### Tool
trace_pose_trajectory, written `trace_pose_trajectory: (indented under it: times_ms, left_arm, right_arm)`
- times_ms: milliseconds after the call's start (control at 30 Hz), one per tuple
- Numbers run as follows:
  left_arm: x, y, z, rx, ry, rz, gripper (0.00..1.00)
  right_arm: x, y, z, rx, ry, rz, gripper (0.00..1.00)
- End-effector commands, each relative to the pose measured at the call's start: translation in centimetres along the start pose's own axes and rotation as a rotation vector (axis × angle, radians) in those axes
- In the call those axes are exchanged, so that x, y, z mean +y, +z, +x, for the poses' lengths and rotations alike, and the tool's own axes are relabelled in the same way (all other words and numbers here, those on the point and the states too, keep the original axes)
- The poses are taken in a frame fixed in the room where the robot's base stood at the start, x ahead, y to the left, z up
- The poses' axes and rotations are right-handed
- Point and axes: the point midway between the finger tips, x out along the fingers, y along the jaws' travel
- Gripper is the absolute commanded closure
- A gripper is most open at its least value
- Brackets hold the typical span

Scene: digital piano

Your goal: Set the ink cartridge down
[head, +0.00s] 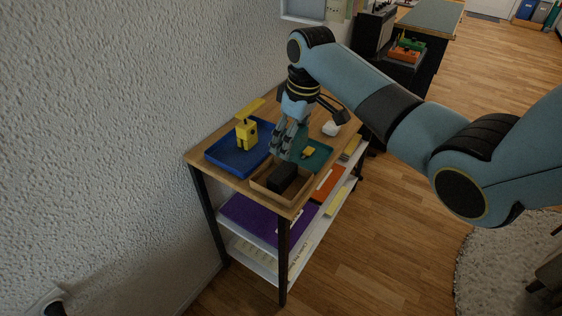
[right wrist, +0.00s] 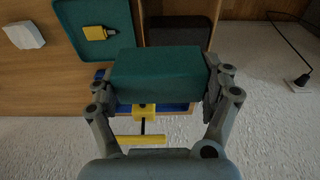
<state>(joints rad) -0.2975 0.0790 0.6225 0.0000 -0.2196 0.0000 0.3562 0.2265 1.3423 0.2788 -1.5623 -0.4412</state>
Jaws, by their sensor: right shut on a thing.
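My right gripper (head: 282,152) hangs over the small wooden-topped cart, above the area between the trays. In the right wrist view it (right wrist: 158,85) is shut on a dark green box-shaped block, which I take for the ink cartridge (right wrist: 156,74). The block is held lengthwise between the two fingers, over the blue tray's edge in that view. In the head view the block is hard to make out behind the fingers. My left gripper is not in view.
The cart top (head: 193,157) bears a blue tray (head: 226,163) with a yellow stapler-like thing (head: 246,133), a teal tray (head: 322,158) with a small yellow item (head: 309,152), and a brown tray (head: 268,188) with a black block (head: 283,177). A white lump (head: 331,129) lies behind.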

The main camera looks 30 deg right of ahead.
Motion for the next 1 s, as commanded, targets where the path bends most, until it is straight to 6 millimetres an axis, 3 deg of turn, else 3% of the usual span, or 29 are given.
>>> trace_pose_trajectory:
  times_ms: [33,200,500,767,800,900,1000]
  left_arm:
    - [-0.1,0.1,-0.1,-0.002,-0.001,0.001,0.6]
    - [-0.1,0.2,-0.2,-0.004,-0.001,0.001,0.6]
    - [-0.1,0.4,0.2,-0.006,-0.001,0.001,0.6]
    - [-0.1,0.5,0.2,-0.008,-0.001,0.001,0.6]
    - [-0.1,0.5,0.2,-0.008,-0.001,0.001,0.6]
    - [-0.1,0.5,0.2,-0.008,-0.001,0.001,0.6]
    - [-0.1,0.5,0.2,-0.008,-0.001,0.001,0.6]
  right_arm:
    - [-1.1,-0.3,0.6,0.001,-0.004,0.0,0.51]
    - [-2.8,-0.7,1.9,0.0,0.0,0.0,0.51]
    - [-3.0,-0.2,5.6,-0.001,0.0,0.0,0.51]
    - [-3.0,0.1,6.2,-0.003,-0.001,0.0,0.51]
    - [-3.0,0.1,6.2,-0.004,-0.001,0.0,0.15]
    - [-3.0,0.1,6.2,-0.004,-0.001,0.0,0.02]
    - [-3.0,0.0,6.1,-0.002,0.0,0.0,0.0]
